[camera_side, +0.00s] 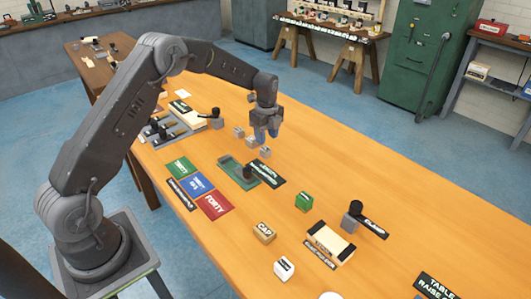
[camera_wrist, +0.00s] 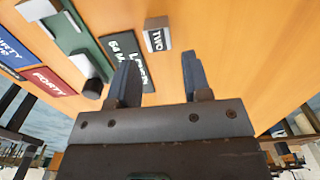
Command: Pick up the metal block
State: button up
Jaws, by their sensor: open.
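Several small grey metal blocks stand in a loose row on the wooden table beneath and to the left of my gripper in the side view. The nearest one (camera_side: 265,152) is just below the fingers. My gripper (camera_side: 266,136) is above the table with its fingers pointing down. In the wrist view, a grey block marked TWO (camera_wrist: 157,36) lies beyond the fingertips, in line with the gap between them. My gripper also shows in the wrist view (camera_wrist: 160,62), its two dark blue fingers apart and nothing between them. The block appears apart from both fingers.
A green fixture with a black cylinder (camera_side: 240,173) and a black label (camera_side: 268,174) sit close by. Green, blue and red cards (camera_side: 215,205) lie to the left. A cardboard-coloured CAP box (camera_side: 264,233) and green block (camera_side: 304,201) stand nearer.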

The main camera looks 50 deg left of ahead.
aim_at(265, 149)
jog(key=shift+s+a+f, duration=0.1)
jog(key=shift+a+f, duration=0.05)
jog(key=shift+f, duration=2.95)
jog(key=c, duration=0.7)
jog(key=shift+r, duration=0.15)
